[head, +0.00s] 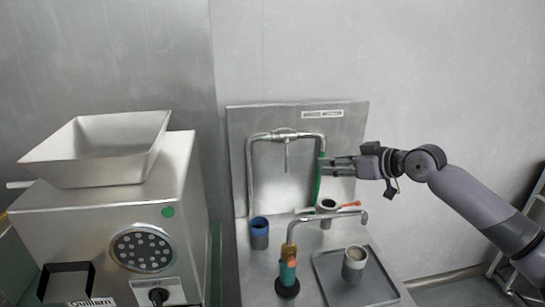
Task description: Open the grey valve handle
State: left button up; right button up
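A metal pipe loop stands in front of a steel back panel. At the middle of its top bar is a grey valve (285,134), with a thin grey piece (287,157) hanging down that looks like its handle. My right gripper (324,166) reaches in from the right, at the pipe loop's right leg. Its two fingers point left with a gap between them, and I see nothing held. A green upright handle (319,182) is close to the fingertips; I cannot tell whether they touch. The grey piece is left of the gripper, apart from it. My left gripper is not in view.
A large steel grinder (110,225) with a hopper fills the left. On the counter stand a blue-rimmed cup (259,234), a curved tap (335,216), a green-and-orange bottle-like item (288,272) and a perforated cup (354,262) on a tray (375,292). An orange lever (350,205) sits below the gripper.

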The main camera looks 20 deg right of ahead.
aim_at(287, 162)
jog(key=p+x, duration=0.1)
jog(key=x, duration=0.5)
jog(key=p+x, duration=0.2)
jog(key=x, duration=0.3)
jog(key=p+x, duration=0.1)
jog(key=x, duration=0.5)
jog(key=shift+w+a+r+p, duration=0.2)
jog(key=shift+w+p, duration=0.1)
jog(key=shift+w, duration=0.1)
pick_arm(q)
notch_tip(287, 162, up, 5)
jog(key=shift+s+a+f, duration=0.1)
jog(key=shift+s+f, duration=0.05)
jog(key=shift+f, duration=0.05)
pick_arm(e)
jog(key=shift+f, duration=0.1)
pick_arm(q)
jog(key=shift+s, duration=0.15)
pick_arm(e)
grip_shut()
